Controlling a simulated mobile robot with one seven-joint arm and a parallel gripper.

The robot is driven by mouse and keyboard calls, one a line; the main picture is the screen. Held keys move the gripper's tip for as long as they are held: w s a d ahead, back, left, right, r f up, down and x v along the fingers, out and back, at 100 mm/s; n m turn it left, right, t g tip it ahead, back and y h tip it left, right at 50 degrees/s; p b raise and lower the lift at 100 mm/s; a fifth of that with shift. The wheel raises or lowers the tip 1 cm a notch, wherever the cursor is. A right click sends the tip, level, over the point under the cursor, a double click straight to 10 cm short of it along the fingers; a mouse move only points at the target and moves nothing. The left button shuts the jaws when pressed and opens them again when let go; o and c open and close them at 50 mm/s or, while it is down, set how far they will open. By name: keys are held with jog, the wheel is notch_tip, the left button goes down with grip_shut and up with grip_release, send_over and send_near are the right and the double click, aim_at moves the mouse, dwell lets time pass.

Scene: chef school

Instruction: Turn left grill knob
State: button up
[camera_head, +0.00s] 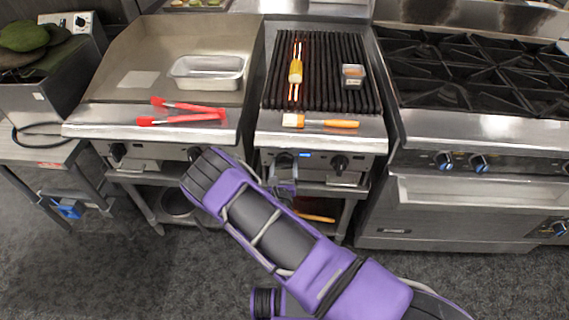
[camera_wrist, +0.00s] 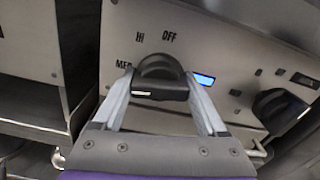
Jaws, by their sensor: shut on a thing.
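The grill (camera_head: 318,70) is the middle appliance, with two black knobs on its front panel. The left grill knob (camera_head: 285,160) is partly hidden behind my gripper in the head view. In the wrist view the left knob (camera_wrist: 160,68) sits between my two fingers, its bar lying roughly crosswise with a white mark at its left. OFF, HI and MED labels (camera_wrist: 168,38) are printed around it. My gripper (camera_wrist: 160,90) is shut on this knob, one finger on each side. The right grill knob (camera_head: 340,163) stands apart; it also shows in the wrist view (camera_wrist: 279,108).
A flat griddle (camera_head: 130,55) with a metal tray and red tongs stands left; its knobs (camera_head: 117,151) are on its front. A brush (camera_head: 320,122) lies on the grill ledge. A burner range (camera_head: 480,125) stands right. A blue-lit display (camera_wrist: 204,79) is beside the left knob.

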jog(key=o, duration=1.3)
jog(key=s, duration=1.7)
jog(key=shift+s+a, duration=0.25)
jog(key=shift+a, duration=0.05)
